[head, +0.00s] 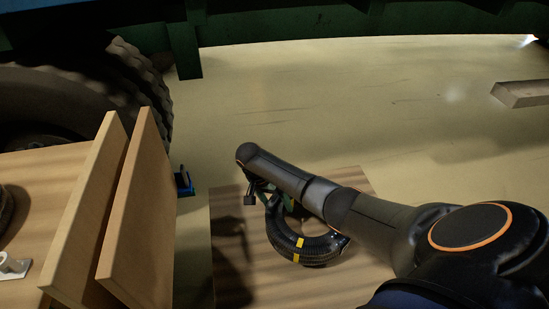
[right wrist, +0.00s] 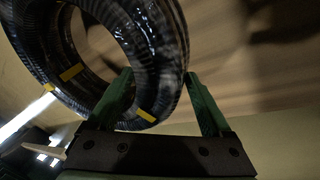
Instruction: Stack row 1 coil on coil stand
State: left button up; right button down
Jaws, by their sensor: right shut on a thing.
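A black ribbed hose coil (head: 318,248) with yellow tape bands hangs at my right gripper (head: 268,192) in the head view. In the right wrist view the coil (right wrist: 130,45) fills the upper left, and the green fingers of my right gripper (right wrist: 158,78) are shut on its tube, one on each side. The coil is over a wooden top (head: 228,285); I cannot tell whether it touches it. My arm covers part of the coil. I cannot make out a coil stand for certain. My left gripper is not in view.
Two upright wooden boards (head: 141,215) stand on a wooden surface (head: 45,165) at the left, with a pale fitting (head: 14,266) beside them. A large tyre (head: 95,75) and a green frame (head: 187,50) are behind. A grey beam (head: 522,93) lies at the right. The middle floor is clear.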

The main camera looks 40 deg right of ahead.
jog(key=shift+d+r, duration=0.1)
jog(key=shift+r, duration=0.05)
jog(key=shift+r+p, duration=0.15)
jog(key=shift+p, duration=0.35)
jog(key=shift+f+b, duration=1.1)
jog(key=shift+f, duration=0.95)
jog(key=shift+p, duration=0.35)
